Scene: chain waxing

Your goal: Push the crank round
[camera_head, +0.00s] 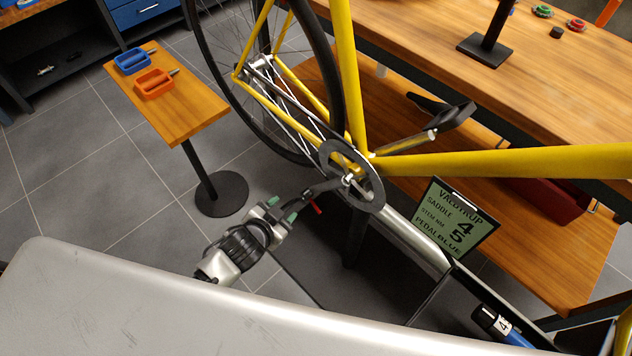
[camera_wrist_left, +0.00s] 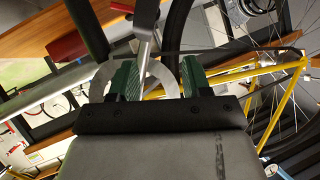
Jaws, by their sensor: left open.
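The crank (camera_head: 325,187) sticks out from the chainring (camera_head: 372,192) of a yellow bicycle, pointing left and slightly down toward my left gripper. My left gripper (camera_head: 283,210) is open, its green-padded fingers close to the crank's outer end. In the left wrist view, the left gripper (camera_wrist_left: 160,78) has its pads apart, and the silver crank (camera_wrist_left: 145,45) shows between them, with the grey chainring behind. I cannot tell whether a pad touches the crank. A small red part (camera_head: 316,207) shows beside the crank's end. My right gripper is not in view.
A green sign (camera_head: 455,222) stands right of the chainring. A wooden workbench (camera_head: 570,90) lies behind the frame. The rear wheel is left of the crank.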

